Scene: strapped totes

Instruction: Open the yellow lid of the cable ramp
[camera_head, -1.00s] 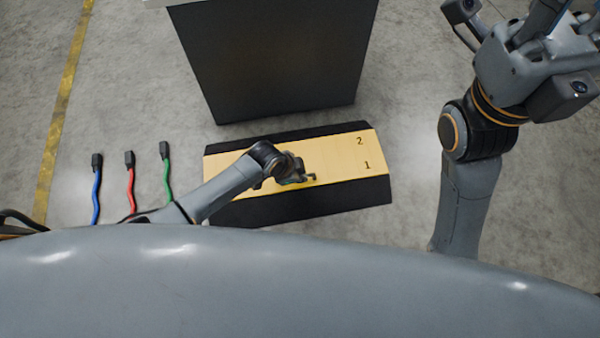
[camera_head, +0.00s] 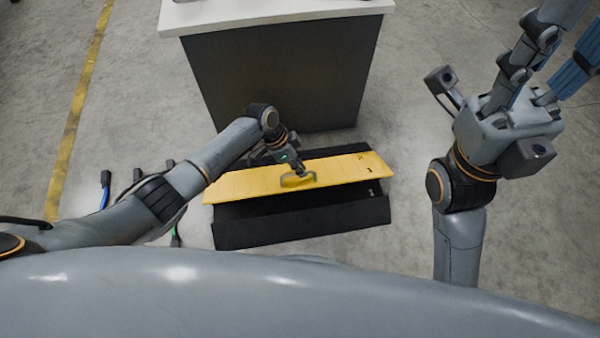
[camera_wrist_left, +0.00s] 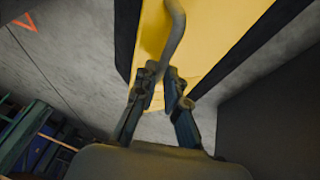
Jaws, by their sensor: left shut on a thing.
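The yellow lid (camera_head: 345,168) of the cable ramp is tilted up, its near edge raised above the black base (camera_head: 300,222). A dark gap shows beneath that edge. My left gripper (camera_head: 300,174) is shut on the lid's grey loop handle (camera_head: 312,181). The left wrist view shows the handle (camera_wrist_left: 175,40) running down between the two fingers (camera_wrist_left: 162,80), with the yellow lid (camera_wrist_left: 205,45) behind. My right gripper (camera_head: 565,48) is at the upper right, away from the ramp, its fingers spread apart and cut off by the picture's edge.
A dark cabinet with a white top (camera_head: 285,75) stands just behind the ramp. Blue (camera_head: 105,190) and green (camera_head: 175,238) cables lie on the floor to the left, partly hidden by my left arm. The floor right of the ramp is clear.

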